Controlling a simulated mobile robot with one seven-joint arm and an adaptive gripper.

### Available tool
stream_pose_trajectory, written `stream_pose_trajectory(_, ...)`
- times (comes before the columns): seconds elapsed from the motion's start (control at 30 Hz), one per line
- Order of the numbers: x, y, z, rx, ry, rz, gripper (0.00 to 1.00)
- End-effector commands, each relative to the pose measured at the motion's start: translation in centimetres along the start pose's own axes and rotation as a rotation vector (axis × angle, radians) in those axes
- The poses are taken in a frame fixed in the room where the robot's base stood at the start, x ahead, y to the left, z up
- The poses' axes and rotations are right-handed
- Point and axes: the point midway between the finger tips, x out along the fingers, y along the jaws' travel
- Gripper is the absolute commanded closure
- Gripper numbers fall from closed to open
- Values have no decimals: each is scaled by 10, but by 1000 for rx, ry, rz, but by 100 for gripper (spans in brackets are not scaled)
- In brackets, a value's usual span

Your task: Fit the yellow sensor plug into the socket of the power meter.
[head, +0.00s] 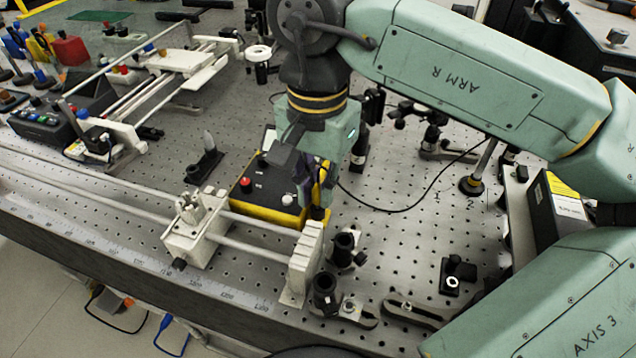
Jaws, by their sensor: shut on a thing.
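The power meter (262,186) is a dark box with a yellow lower edge, a red knob and a white knob on its face. It sits on the perforated bench behind a pair of rails. My gripper (309,192) points down at the meter's right end, with its fingers shut in front of or against it; the exact gap cannot be told. The yellow sensor plug is in the fingers and mostly hidden by them. A thin black cable (402,209) runs from beside the fingers to the right. The socket is hidden from this view.
A white rail carriage (193,232) and end block (302,262) stand in front of the meter. Black post holders (343,246) are close to the right. A post on a round base (472,184) stands further right. The bench between them is mostly clear.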

Motion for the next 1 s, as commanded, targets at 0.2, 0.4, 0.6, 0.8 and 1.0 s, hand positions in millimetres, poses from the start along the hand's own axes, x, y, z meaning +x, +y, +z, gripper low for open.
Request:
stream_pose_trajectory(0.2, 8, 0, 0, 0, 0, 0, 100)
stream_pose_trajectory(0.4, 14, 0, 0, 0, -1, 0, 100)
stream_pose_trajectory(0.6, 18, 0, 0, 0, -3, -2, 100)
stream_pose_trajectory(0.8, 19, 0, 0, 0, -6, -3, 100)
stream_pose_trajectory(1.0, 20, 0, 0, 0, -7, -2, 100)
